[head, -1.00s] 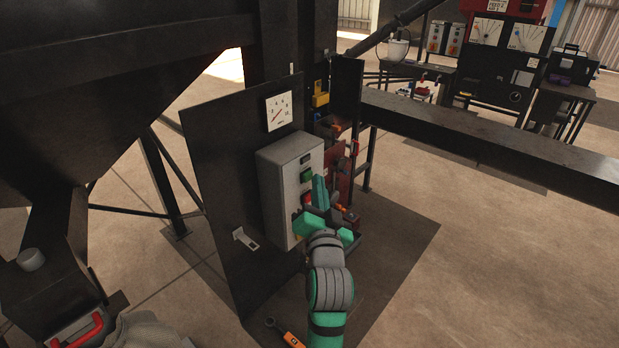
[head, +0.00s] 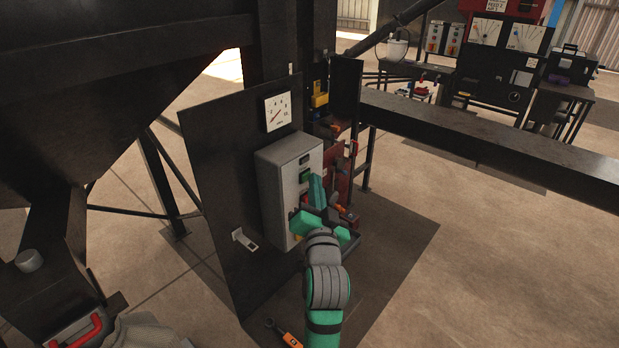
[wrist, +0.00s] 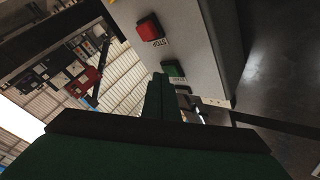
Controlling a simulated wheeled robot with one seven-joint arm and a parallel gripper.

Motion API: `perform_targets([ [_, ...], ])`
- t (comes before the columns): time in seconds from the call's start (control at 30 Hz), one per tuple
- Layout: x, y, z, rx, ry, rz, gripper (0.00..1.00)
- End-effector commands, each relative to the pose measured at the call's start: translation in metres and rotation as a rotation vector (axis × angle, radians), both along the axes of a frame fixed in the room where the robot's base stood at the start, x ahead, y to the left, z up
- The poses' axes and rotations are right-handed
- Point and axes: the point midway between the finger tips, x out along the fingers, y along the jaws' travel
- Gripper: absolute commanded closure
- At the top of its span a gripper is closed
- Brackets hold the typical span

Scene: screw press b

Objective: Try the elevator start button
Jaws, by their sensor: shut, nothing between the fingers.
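The grey control box (head: 277,190) is mounted on a dark upright panel in the head view. Its green button (head: 305,175) shows on the front face, just above my gripper (head: 317,190). In the wrist view the green button (wrist: 173,70) has a partly hidden label below it, and a red button (wrist: 148,27) labelled STOP sits further up the picture. My gripper (wrist: 160,80) is shut and empty, and its fingertips are close beside the green button. I cannot tell whether they touch it. In the head view my gripper hides the red button.
A small bracket (head: 244,239) sticks out of the panel (head: 225,170) at lower left. Red and yellow fittings stand behind the box. A long dark beam (head: 480,135) runs to the right. An orange-handled wrench (head: 289,339) lies below.

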Motion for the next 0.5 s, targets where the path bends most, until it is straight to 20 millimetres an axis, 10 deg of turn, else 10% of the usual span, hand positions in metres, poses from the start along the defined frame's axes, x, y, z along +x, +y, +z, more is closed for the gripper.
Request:
perform_targets([
  [0.5,-0.011,-0.018,0.0,-0.001,0.0,-0.007,1.0],
])
